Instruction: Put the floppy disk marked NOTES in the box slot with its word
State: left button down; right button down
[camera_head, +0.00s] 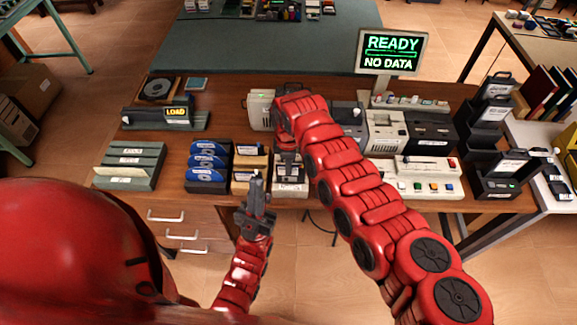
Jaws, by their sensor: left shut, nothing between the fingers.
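No disk that I can read as NOTES shows, and the slot words are too small to read. A box with blue discs (208,176), a box with tan cards (243,182) and a box with pale items (291,188) stand side by side at the table's front. My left gripper (257,182) is shut and empty, pointing up in front of the tan and pale boxes. My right gripper (286,160) points down over the pale box. Its fingertips are unclear, so I cannot tell whether it holds anything. My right arm hides part of the table.
A grey-green slotted rack (130,165) stands at the left, below a LOAD unit (176,113). A screen (392,51) reads READY, NO DATA. A button console (428,187) and black trays (497,170) fill the right side of the wooden table (220,88).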

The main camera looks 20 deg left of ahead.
aim_at(289, 181)
jog(key=shift+f, duration=0.15)
dwell(0.4)
jog(key=shift+f+b, duration=1.85)
jog(key=shift+f, duration=0.05)
jog(key=c, duration=1)
grip_release()
jog(key=shift+r+p, duration=2.45)
jog(key=shift+r, duration=1.65)
